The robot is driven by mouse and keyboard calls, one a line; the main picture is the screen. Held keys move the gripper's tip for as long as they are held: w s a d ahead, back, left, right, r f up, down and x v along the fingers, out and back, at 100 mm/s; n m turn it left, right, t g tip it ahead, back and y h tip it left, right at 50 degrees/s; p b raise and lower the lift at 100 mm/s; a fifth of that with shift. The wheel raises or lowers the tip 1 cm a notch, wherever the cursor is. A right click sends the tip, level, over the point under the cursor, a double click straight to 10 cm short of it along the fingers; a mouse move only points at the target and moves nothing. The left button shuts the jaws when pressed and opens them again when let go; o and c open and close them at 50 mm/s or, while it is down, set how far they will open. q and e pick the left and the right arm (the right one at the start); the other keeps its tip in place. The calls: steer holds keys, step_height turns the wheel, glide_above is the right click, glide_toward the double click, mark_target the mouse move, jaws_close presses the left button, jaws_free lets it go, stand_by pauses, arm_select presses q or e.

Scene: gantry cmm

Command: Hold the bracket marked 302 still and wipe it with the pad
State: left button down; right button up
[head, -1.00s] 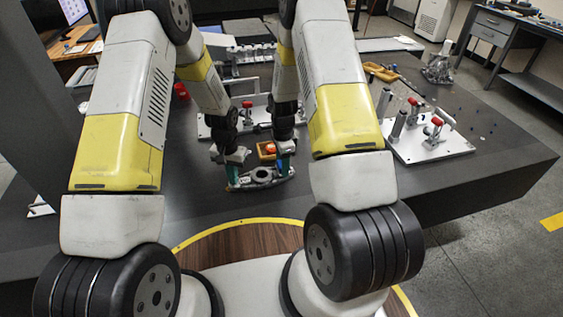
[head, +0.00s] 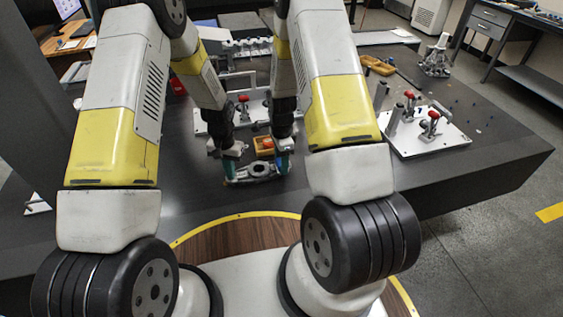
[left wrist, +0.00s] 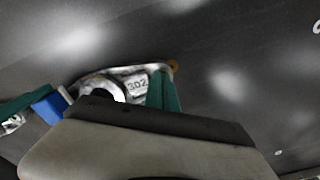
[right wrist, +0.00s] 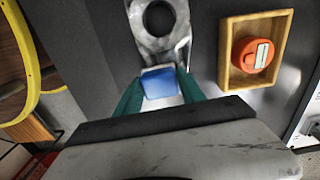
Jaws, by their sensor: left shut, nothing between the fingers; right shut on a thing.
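The bracket marked 302 (left wrist: 137,84) is a silvery metal piece with a round ring, lying on the dark table; in the head view it lies between my grippers (head: 260,170). My left gripper (left wrist: 164,92) is shut and empty at the bracket's numbered end; I cannot tell whether it presses on it. My right gripper (right wrist: 160,86) is shut on the blue pad (right wrist: 160,82), at the bracket's other end, close to the ring. Whether the pad touches the bracket is unclear. In the head view the left fingertips (head: 229,171) and right fingertips (head: 283,165) flank the bracket.
A small wooden tray (right wrist: 226,56) with a round orange-red thing (right wrist: 252,54) stands right beside the bracket. A white fixture plate (head: 440,142) with red-handled clamps is to the right. Another clamp plate (head: 210,122) lies behind the grippers. Bare table lies between bracket and right plate.

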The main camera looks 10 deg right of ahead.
arm_select(q)
steer(key=shift+s+f, duration=0.25)
arm_select(e)
steer(key=shift+w+a, duration=0.1)
steer(key=shift+w, duration=0.75)
steer(key=shift+w, duration=0.1)
arm_select(q)
steer(key=shift+a, duration=0.1)
arm_select(e)
steer(key=shift+w, duration=0.85)
steer(key=shift+s, duration=0.15)
steer(key=shift+s, duration=0.9)
steer(key=shift+r, duration=0.1)
